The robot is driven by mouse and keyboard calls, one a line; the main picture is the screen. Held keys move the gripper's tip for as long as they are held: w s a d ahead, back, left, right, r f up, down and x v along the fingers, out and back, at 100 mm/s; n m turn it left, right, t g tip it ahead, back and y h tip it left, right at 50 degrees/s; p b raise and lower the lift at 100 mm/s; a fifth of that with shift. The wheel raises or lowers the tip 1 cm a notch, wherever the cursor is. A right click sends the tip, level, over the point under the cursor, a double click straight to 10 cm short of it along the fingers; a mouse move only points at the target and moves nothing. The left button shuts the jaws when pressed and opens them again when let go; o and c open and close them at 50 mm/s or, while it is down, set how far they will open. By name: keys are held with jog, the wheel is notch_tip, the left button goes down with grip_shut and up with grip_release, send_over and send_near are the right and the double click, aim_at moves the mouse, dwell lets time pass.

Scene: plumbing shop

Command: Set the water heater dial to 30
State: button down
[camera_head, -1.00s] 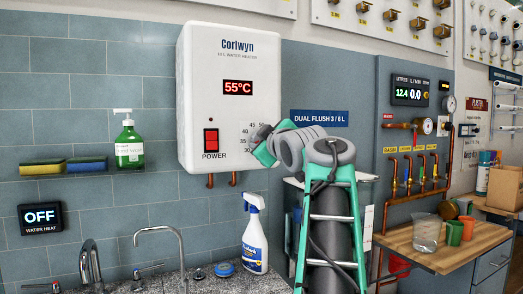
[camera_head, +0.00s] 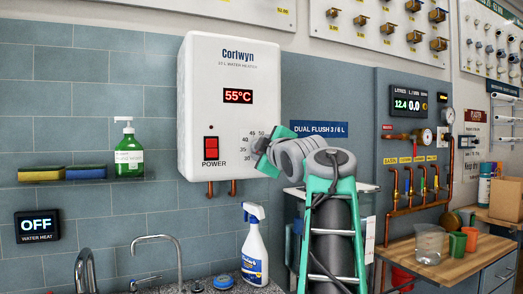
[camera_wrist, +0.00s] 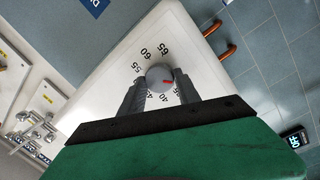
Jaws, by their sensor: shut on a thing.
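The white water heater (camera_head: 228,80) hangs on the tiled wall, with a red display reading 55°C. Its dial (camera_wrist: 159,76) is a small round grey knob with a red mark, low on the heater's right side. My gripper (camera_wrist: 160,80) has one finger on each side of the knob and is shut on it. In the wrist view the red mark lies right of the knob's middle. The figures 55, 60 and 65 are readable there; lower figures are partly hidden by the fingers. In the head view my gripper covers the knob.
A red power switch (camera_head: 211,148) sits left of the dial. Copper stubs (camera_head: 233,187) stick out below the heater. A spray bottle (camera_head: 254,247) stands on the counter beneath. A wall sign (camera_head: 38,226) reads OFF, water heat. Soap (camera_head: 129,150) and sponges share a shelf.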

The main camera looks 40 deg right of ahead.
jog(key=shift+r, duration=0.1)
jog(key=c, duration=0.9)
grip_release()
jog(key=shift+o, duration=0.2)
jog(key=v, duration=0.7)
jog(key=shift+s+a+b, duration=0.2)
jog(key=shift+s+b, duration=0.15)
jog(key=shift+b, duration=0.05)
jog(key=shift+w, duration=0.1)
